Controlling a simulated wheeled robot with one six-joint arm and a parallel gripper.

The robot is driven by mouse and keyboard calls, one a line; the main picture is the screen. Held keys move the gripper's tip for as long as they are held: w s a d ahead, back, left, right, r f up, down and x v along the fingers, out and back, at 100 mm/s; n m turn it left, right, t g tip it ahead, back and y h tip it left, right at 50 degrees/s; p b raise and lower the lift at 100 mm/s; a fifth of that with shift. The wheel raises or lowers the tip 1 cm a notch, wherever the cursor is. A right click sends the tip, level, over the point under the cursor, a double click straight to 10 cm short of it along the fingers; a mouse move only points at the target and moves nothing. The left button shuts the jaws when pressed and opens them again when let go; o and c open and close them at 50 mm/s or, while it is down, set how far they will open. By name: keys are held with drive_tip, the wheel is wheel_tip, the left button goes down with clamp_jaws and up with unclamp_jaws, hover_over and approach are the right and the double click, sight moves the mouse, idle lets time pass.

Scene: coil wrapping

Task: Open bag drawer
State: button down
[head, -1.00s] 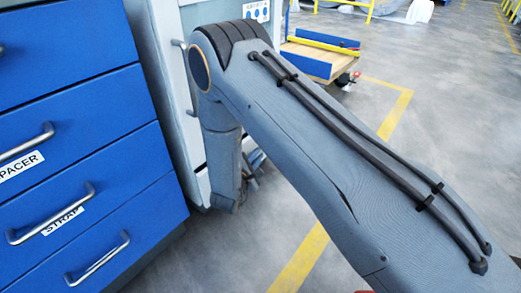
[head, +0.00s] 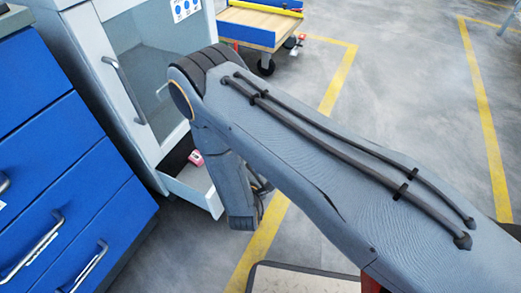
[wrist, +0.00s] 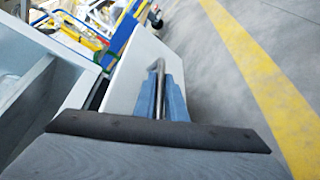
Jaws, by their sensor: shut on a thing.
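The bag drawer (head: 199,187) is a pale drawer low in the grey-white cabinet. In the head view it stands partly pulled out, with a small pink and white item (head: 196,157) at its inner back. My forearm and wrist cover its right side and handle there. In the wrist view its white front (wrist: 126,82) is seen from above, with a dark gap behind it. My gripper (wrist: 161,88) is shut on the metal bar handle (wrist: 160,74), one bluish finger on each side. The gripper's tips are hidden in the head view.
The cabinet's glass door (head: 150,65) is above the drawer. A blue drawer unit (head: 70,190) stands close on the left. A wooden cart (head: 255,25) is behind. Grey floor with yellow lines (head: 262,235) is open on the right.

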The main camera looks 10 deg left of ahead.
drive_tip(key=shift+s+d, duration=0.15)
drive_tip(key=shift+d, duration=0.1)
drive_tip(key=c, duration=1.8)
unclamp_jaws()
drive_tip(key=p+v, duration=0.2)
drive_tip(key=v, duration=0.5)
drive_tip(key=shift+s+p, duration=0.35)
drive_tip(key=shift+s, duration=0.05)
drive_tip(key=shift+r, duration=0.1)
